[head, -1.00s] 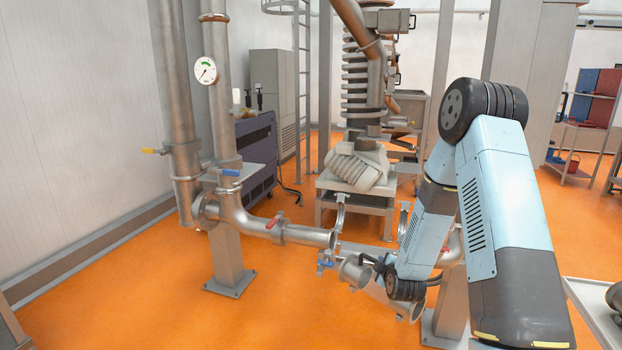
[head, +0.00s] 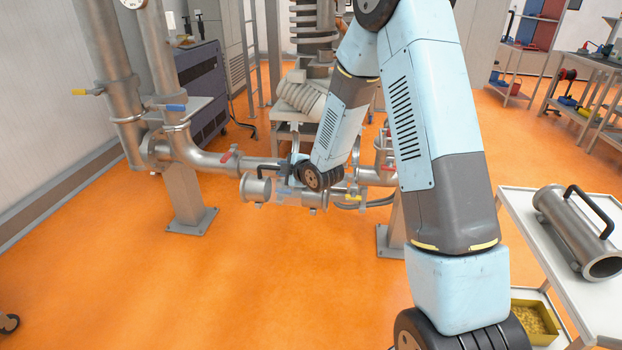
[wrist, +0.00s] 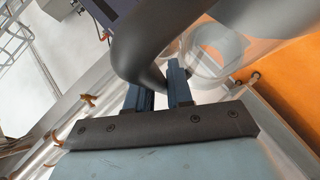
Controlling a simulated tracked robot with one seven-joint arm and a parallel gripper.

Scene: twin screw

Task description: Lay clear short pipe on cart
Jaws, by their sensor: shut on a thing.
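My gripper (wrist: 160,76) is shut on a dark curved handle (wrist: 143,45) in the wrist view. The handle belongs to the clear short pipe (wrist: 215,50), whose see-through wall and round end show beyond the fingers. In the head view the pipe's metal end (head: 255,189) points left, and the pipe hangs roughly level in front of the fixed pipe line. My wrist hides part of it, and the fingers are hard to make out there. The white cart (head: 518,204) stands at the right, well apart from the held pipe.
A metal pipe with a black handle (head: 580,232) lies on the cart's right part; bare top shows to its left. A yellow bin (head: 535,322) sits on the cart's lower shelf. The steel pipe line (head: 210,158) is close behind the held pipe. Orange floor in front is clear.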

